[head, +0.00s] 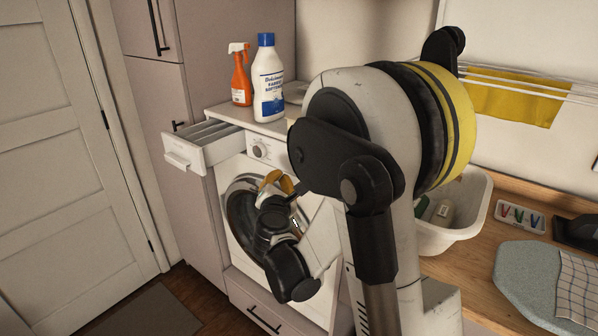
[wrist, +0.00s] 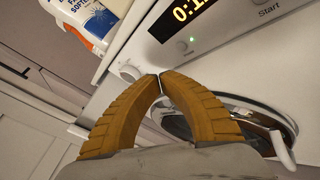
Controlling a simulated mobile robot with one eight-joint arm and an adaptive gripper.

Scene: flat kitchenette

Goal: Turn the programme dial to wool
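The dial also shows in the wrist view (wrist: 128,73), just left of the fingertips and partly hidden by a finger. Its pointer and printed labels are too small to read. My gripper (head: 277,180) has orange ribbed fingers and sits in front of the machine, below the dial. In the wrist view my gripper's fingertips (wrist: 160,80) meet with nothing visible between them. They appear apart from the dial.
The detergent drawer (head: 190,155) is pulled out left of the dial. An orange spray bottle (head: 240,78) and a white softener bottle (head: 267,80) stand on top. The round door (head: 243,215) is below. A lit display (wrist: 193,12) and Start button (wrist: 265,3) sit on the panel.

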